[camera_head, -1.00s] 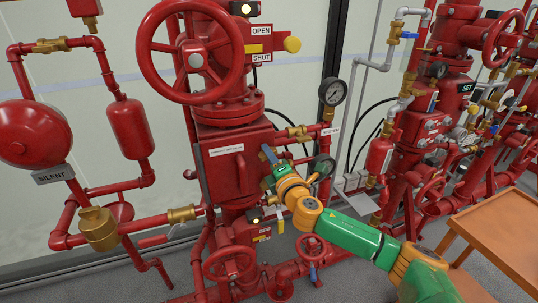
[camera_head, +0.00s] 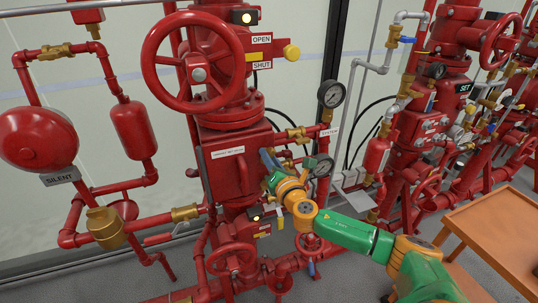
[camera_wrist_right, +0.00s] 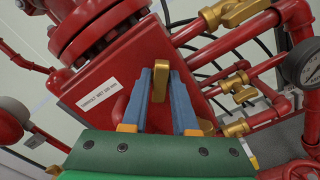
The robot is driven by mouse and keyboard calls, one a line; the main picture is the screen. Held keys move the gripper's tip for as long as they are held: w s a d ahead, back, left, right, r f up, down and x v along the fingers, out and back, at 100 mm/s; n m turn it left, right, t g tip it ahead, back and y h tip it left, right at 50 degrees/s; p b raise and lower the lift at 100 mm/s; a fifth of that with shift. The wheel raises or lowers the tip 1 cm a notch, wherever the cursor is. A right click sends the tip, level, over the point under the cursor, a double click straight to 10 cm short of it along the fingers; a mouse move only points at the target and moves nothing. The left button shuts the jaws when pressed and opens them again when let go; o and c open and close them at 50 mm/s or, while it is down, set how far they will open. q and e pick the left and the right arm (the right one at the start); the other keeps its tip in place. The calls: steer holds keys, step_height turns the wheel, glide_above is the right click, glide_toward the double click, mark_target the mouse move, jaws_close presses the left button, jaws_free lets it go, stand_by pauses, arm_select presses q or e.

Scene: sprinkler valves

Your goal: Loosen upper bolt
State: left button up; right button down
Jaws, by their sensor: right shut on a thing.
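My right gripper (camera_head: 266,158) comes in from the lower right, at the right side of the red valve box (camera_head: 226,170) with a white label. In the right wrist view, its two blue fingers (camera_wrist_right: 162,88) are shut on a brass bolt-like piece (camera_wrist_right: 160,78) between them. The piece stands by the box's right edge, above a curved red part (camera_wrist_right: 132,108). In the head view the fingers and arm hide this piece. My left gripper is out of view.
A big red handwheel (camera_head: 193,62) is above the box. A pressure gauge (camera_head: 332,92) and brass-fitted pipes (camera_head: 298,133) stand close to the right. More red valves and an orange table (camera_head: 500,235) are further right.

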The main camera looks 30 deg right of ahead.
steer(key=shift+r, duration=0.1)
steer(key=shift+r+n+p, duration=0.15)
steer(key=shift+n+p, duration=0.6)
steer(key=shift+n, duration=0.75)
steer(key=shift+f, duration=0.2)
steer(key=shift+r+n+p, duration=0.2)
steer(key=shift+n+p, duration=0.45)
steer(key=shift+n, duration=0.15)
steer(key=shift+n+p, duration=0.35)
steer(key=shift+n, duration=0.25)
steer(key=shift+f+n, duration=0.15)
steer(key=shift+n, duration=0.35)
steer(key=c, duration=0.6)
jaws_free()
steer(key=shift+w+f, duration=0.1)
